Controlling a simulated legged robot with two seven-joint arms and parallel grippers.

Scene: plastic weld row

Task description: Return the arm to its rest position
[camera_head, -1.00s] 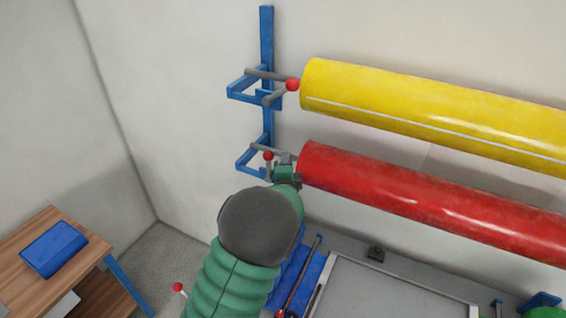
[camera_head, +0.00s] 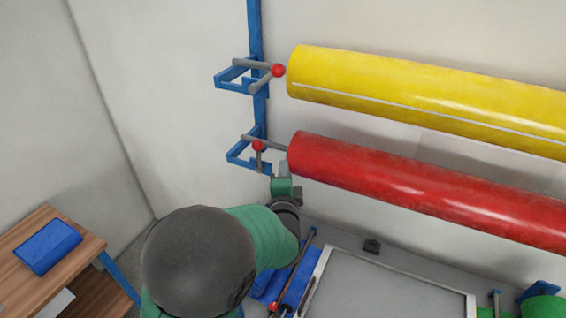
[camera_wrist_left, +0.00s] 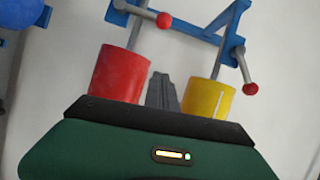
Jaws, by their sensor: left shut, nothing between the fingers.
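My left arm comes up from the bottom of the head view, with its gripper (camera_head: 284,171) in front of the left end of the red roll (camera_head: 420,188). In the left wrist view the gripper's fingers (camera_wrist_left: 162,92) are closed together with nothing between them. They show between the ends of the red roll (camera_wrist_left: 120,73) and the yellow roll (camera_wrist_left: 208,100). I cannot tell whether the gripper touches the red roll. My right gripper is not in view; a bit of green (camera_head: 545,307) shows at the lower right corner.
The rolls hang on a blue wall rack (camera_head: 256,108) with red-knobbed levers (camera_head: 258,147); the yellow roll (camera_head: 430,98) is above. A grey-topped machine (camera_head: 395,285) lies below. A wooden table (camera_head: 85,262) with a blue box (camera_head: 48,246) stands at left.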

